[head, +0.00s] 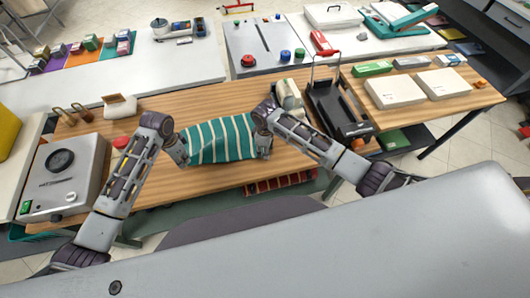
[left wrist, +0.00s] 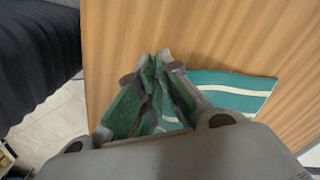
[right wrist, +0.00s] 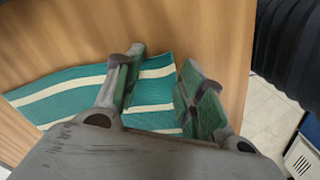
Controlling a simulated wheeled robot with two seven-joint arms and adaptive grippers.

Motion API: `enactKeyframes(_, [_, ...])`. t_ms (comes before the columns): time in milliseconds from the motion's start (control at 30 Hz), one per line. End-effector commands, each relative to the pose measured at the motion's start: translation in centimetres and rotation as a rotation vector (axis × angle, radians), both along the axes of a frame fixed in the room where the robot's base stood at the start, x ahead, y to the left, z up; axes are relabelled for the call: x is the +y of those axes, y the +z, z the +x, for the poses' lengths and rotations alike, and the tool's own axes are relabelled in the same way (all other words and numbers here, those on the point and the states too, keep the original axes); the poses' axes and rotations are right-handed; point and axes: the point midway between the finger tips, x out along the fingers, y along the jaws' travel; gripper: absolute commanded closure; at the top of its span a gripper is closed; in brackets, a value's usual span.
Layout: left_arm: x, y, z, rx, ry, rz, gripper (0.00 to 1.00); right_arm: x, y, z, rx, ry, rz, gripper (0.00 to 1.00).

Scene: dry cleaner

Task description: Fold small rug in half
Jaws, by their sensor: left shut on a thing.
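The small rug (head: 220,138), green with cream stripes, lies on the wooden table between my two grippers. My left gripper (head: 178,150) is shut on the rug's left end; its fingers meet at the rug's corner in the left wrist view (left wrist: 155,65), and the rest of the rug (left wrist: 235,90) spreads to the right. My right gripper (head: 264,145) is at the rug's right end, with its fingers (right wrist: 160,80) apart in the right wrist view. The rug's end (right wrist: 150,92) shows between and below these fingers. I cannot tell whether they touch it.
A grey device with a dial (head: 62,175) stands at the table's left. A cream roll (head: 288,97), a black tray (head: 338,112) and white boxes (head: 395,91) are on the right. A red round thing (head: 121,142) lies near my left arm. Bare wood lies in front of the rug.

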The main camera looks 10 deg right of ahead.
Motion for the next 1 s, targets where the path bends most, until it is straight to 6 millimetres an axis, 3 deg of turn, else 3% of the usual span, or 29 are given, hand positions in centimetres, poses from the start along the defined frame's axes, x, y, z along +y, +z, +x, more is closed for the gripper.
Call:
enactKeyframes(533, [0.04, -0.02, 0.01, 0.001, 0.000, 0.001, 1.00, -0.05, -0.29, -0.23, 0.006, 0.000, -0.002, 1.00])
enactKeyframes(1000, [0.11, -0.02, 0.02, 0.000, 0.001, 0.002, 1.00, -0.15, 0.17, -0.09, 0.003, -0.001, -0.003, 1.00])
